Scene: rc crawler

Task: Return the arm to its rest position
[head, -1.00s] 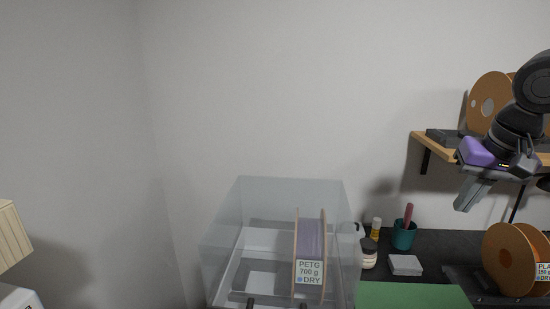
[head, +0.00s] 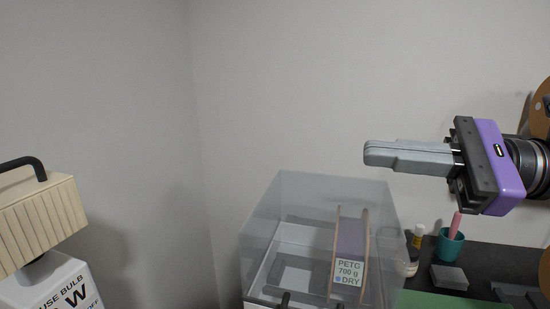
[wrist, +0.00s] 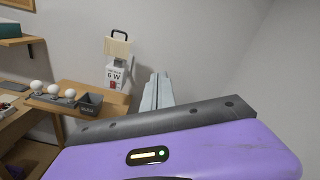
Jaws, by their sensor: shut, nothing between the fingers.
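My gripper (head: 368,154) is in the right half of the head view, in the air above and to the right of the clear box. Its grey fingers are together and point left, with nothing between them. Behind the fingers are a dark bracket and a purple housing. In the wrist view the closed fingers (wrist: 157,80) point away from the camera, and the purple housing fills the lower part. The rest of my arm runs off the right edge of the head view.
A clear box (head: 300,205) holds a spool labelled PETG 700 g DRY (head: 348,265). A teal cup (head: 450,246) and a green mat (head: 440,300) are on the dark bench. A beige lamp (head: 45,222) stands at left. The wrist view shows a wooden table (wrist: 85,103) with white bulbs (wrist: 69,94).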

